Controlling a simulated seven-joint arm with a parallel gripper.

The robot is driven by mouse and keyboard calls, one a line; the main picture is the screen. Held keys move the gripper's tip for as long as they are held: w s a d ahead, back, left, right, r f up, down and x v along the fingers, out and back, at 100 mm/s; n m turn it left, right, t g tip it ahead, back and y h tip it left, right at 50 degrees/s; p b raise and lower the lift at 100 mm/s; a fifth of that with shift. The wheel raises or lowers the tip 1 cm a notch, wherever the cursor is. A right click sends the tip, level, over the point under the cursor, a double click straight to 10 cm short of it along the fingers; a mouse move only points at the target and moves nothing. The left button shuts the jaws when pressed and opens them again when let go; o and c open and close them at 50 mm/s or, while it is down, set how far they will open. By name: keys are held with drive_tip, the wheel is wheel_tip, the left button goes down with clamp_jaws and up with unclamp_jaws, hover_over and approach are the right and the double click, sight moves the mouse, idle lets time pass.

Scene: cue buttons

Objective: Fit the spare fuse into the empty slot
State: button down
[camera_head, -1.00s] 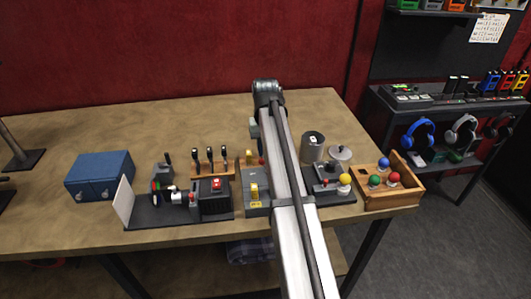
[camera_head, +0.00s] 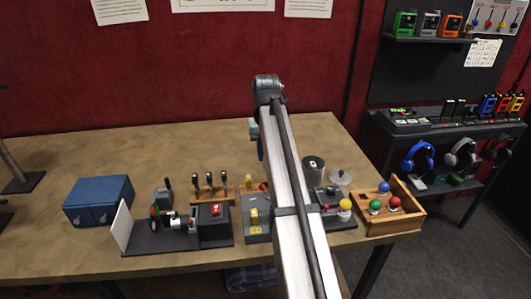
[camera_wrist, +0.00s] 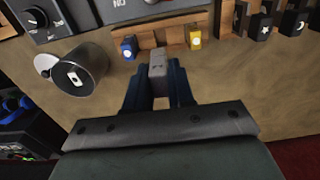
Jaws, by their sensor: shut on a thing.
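In the wrist view, my gripper (camera_wrist: 158,80) is shut on a small grey block (camera_wrist: 158,63), which looks like the spare fuse. The block stands up between the dark blue fingers. Beyond it lies a low wooden holder (camera_wrist: 165,39), with a blue piece (camera_wrist: 128,47) at its left end and a yellow piece (camera_wrist: 195,40) at its right. The block overlaps the middle of the holder in the picture. In the head view, my gripper (camera_head: 258,143) is partly hidden by my arm. The yellow piece (camera_head: 249,180) shows left of the arm.
A grey canister (camera_wrist: 78,72) stands left of the gripper in the wrist view. A wooden rack with dark-handled tools (camera_head: 210,190), a grey switch panel (camera_head: 256,232) and a blue box (camera_head: 98,202) stand on the table. The table's back part is clear.

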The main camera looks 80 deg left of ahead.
drive_tip(key=w+d, duration=0.2)
drive_tip(key=d, duration=0.6)
drive_tip(key=w+d+f, duration=0.1)
drive_tip(key=w+d, duration=0.2)
drive_tip(key=d, duration=0.4)
drive_tip(key=shift+w+d+f, duration=0.2)
drive_tip(key=shift+d+f, duration=0.05)
drive_tip(key=shift+d, duration=0.1)
drive_tip(key=shift+f, duration=0.1)
drive_tip(key=shift+f, duration=1.7)
drive_tip(key=shift+f, duration=1.65)
idle(1.6)
drive_tip(key=c, duration=0.7)
unclamp_jaws()
drive_tip(key=shift+c, duration=0.2)
